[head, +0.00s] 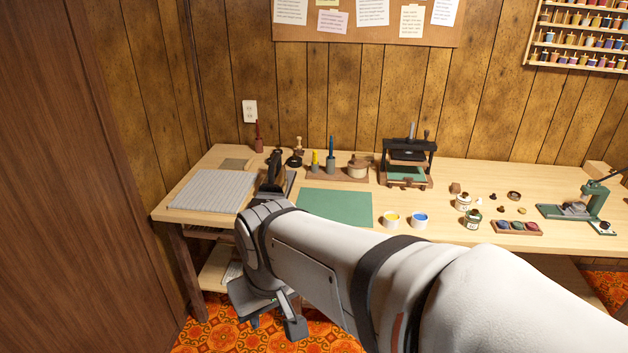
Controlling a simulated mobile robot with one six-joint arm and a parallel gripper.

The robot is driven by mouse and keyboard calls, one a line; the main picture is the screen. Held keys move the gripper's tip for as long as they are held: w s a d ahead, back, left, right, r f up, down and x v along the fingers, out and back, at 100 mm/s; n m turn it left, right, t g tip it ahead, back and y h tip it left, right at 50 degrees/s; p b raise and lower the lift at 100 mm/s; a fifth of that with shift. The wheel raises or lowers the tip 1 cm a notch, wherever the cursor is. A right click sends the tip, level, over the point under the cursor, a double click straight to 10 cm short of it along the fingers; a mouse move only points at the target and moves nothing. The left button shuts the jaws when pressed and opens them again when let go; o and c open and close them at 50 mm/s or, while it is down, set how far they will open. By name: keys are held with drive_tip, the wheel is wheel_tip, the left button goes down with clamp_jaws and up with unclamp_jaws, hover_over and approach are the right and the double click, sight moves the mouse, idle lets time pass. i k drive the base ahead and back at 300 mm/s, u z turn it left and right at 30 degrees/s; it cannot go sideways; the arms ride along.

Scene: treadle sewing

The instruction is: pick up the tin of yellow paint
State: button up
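The tin of yellow paint (391,220) is a small white open tin with yellow inside. It stands upright near the front edge of the workbench, just right of the green mat. A similar tin of blue paint (420,221) stands close to its right. My gripper (275,325) hangs low in front of the bench, over the orange patterned floor, to the left of and below the yellow tin. Its fingers are spread apart with nothing between them. My arm crosses the picture in front of the bench.
The green cutting mat (335,206) lies bare left of the tins. Small jars (473,219) and a tray of coloured pots (516,228) are to their right. A black press (408,162) stands behind. A ridged grey board (212,190) lies at the left end of the workbench (450,238).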

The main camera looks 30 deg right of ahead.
sight(391, 218)
drive_tip(key=z, duration=0.7)
drive_tip(key=i, duration=1.1)
drive_tip(key=z, duration=0.75)
drive_tip(key=i, duration=0.3)
drive_tip(key=z, duration=0.35)
drive_tip(key=k, duration=0.7)
drive_tip(key=z, duration=0.2)
drive_tip(key=i, duration=0.75)
drive_tip(key=u, duration=0.05)
